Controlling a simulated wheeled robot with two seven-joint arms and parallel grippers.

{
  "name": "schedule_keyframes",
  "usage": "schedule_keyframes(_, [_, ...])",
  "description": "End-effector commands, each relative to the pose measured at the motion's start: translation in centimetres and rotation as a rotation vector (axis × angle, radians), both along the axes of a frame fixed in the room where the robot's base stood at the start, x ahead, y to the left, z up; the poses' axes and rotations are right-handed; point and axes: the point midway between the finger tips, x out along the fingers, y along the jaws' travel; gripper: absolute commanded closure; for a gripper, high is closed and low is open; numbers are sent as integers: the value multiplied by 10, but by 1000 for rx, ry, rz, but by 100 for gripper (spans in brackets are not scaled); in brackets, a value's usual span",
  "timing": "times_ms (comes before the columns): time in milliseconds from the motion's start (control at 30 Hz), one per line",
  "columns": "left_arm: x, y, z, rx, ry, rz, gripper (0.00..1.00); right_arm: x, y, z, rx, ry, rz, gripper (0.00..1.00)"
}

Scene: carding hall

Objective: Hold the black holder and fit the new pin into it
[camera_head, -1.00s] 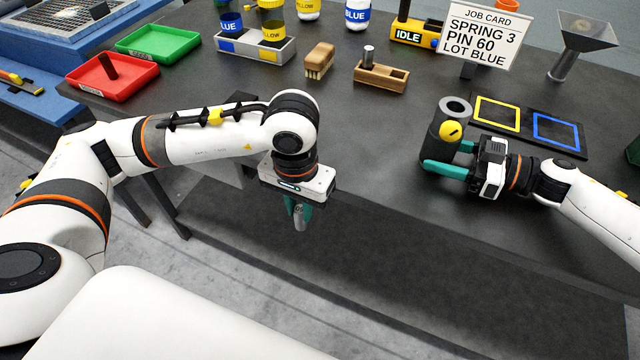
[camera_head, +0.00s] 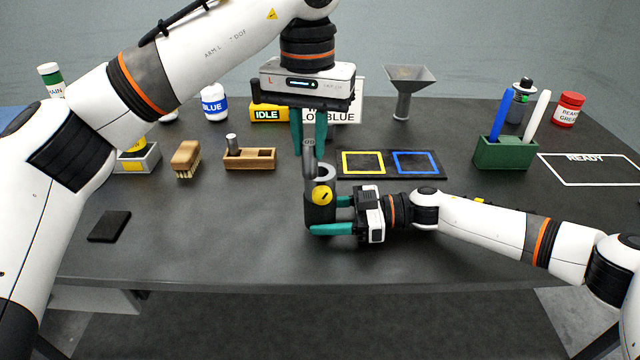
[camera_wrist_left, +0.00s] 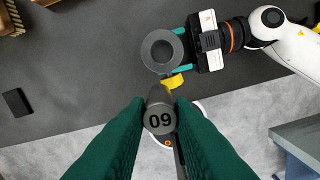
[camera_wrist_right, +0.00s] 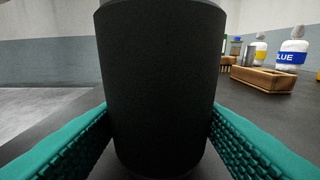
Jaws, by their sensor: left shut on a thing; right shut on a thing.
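The black holder (camera_head: 319,216) stands upright on the table, with a grey ring-shaped top and a yellow knob. My right gripper (camera_head: 333,216) is shut around its body from the right; the holder's dark wall (camera_wrist_right: 160,80) fills the right wrist view. My left gripper (camera_head: 308,145) is shut on a grey metal pin (camera_head: 308,166), which hangs upright, overlapping the holder's rim in the head view.
A wooden block (camera_head: 262,158) with an upright metal peg and a brush (camera_head: 187,158) stand to the left. Behind the holder lies a mat with yellow and blue squares (camera_head: 392,175). A green pen box (camera_head: 503,155) stands right. My left gripper partly hides the job card (camera_head: 345,113).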

Motion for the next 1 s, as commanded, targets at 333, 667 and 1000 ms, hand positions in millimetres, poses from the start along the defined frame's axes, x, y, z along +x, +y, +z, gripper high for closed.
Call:
schedule_keyframes(333, [22, -40, 49, -1, 2, -19, 100, 0, -1, -1, -1, 1, -1, 87])
schedule_keyframes(667, [46, -15, 27, -1, 6, 186, 100, 0, 0, 0, 0, 1, -1, 87])
schedule_keyframes(1000, [46, -15, -17, -2, 2, 191, 100, 0, 0, 0, -1, 1, -1, 87])
